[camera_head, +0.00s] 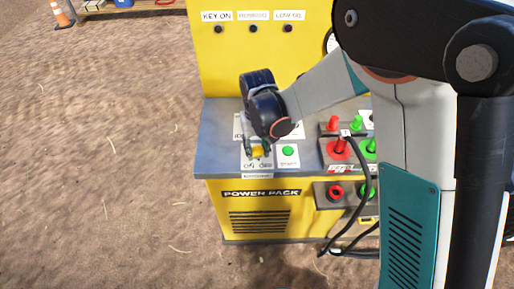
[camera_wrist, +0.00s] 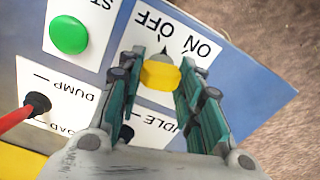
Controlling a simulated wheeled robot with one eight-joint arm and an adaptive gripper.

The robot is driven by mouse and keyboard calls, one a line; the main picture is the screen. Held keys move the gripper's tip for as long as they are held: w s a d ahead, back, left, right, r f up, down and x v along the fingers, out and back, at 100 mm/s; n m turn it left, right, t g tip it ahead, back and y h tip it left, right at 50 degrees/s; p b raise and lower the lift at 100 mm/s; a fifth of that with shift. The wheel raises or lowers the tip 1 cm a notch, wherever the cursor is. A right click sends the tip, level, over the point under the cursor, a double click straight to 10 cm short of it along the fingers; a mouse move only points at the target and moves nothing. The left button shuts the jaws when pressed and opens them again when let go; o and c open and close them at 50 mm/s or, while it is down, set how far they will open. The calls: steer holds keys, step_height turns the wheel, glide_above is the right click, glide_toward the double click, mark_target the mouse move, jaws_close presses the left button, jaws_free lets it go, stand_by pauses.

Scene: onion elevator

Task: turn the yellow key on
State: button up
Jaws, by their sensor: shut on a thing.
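The yellow key (camera_head: 257,152) is a small knob on the sloping console, above an "ON OFF" label. In the wrist view the yellow key (camera_wrist: 160,74) lies between the two green-padded fingers of my gripper (camera_wrist: 165,80), which is shut on it. A dark pointed mark beside the key points roughly between the words ON and OFF, which appear upside down. In the head view my gripper (camera_head: 259,143) comes down on the key from above and partly hides it and nearby labels. The "KEY ON" lamp (camera_head: 218,29) on the upright panel looks dark.
A green start button (camera_head: 288,151) sits right of the key. Red levers (camera_head: 338,148) and green levers (camera_head: 356,123) stand further right, with a black cable hanging in front. The wrist view shows a red lever (camera_wrist: 17,117) near my gripper. Open dirt lies left.

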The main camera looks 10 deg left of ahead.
mark_target(257, 148)
steer(key=m, duration=0.4)
steer(key=shift+m, duration=0.3)
steer(key=shift+m+b, duration=0.4)
steer(key=shift+m, duration=1.6)
steer(key=o, duration=1.1)
steer(key=shift+c, duration=0.2)
steer(key=shift+r, duration=0.1)
step_height(257, 148, up, 12)
